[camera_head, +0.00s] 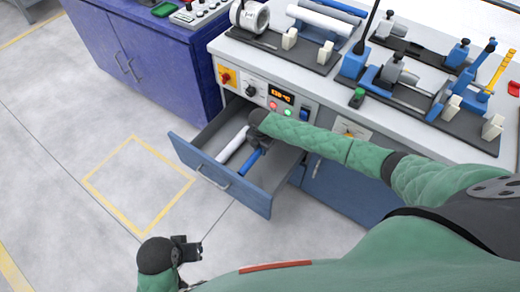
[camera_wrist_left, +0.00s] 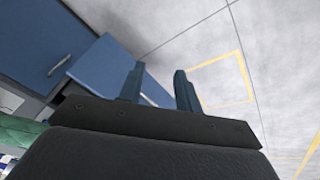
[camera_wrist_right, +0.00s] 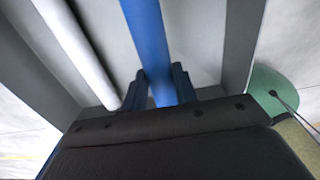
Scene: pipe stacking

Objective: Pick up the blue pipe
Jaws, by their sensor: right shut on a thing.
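The blue pipe (camera_head: 251,160) lies in the open drawer (camera_head: 262,201), beside a white pipe (camera_head: 233,144). My right gripper (camera_head: 258,144) reaches down into the drawer at the far end of the blue pipe. In the right wrist view the blue pipe (camera_wrist_right: 150,50) runs between the two fingers of my right gripper (camera_wrist_right: 160,85), which are shut on it. The white pipe (camera_wrist_right: 75,45) lies to its left, apart from the fingers. My left gripper (camera_head: 196,249) is open and empty, out over the floor in front of the drawer; its spread fingers (camera_wrist_left: 160,85) show in the left wrist view.
The workbench (camera_head: 375,130) above the drawer carries several fixtures and clamps. A purple cabinet (camera_head: 150,60) stands to the left. The drawer walls stand close around my right gripper. The floor (camera_head: 60,170) left of the drawer is clear, with a yellow marked square.

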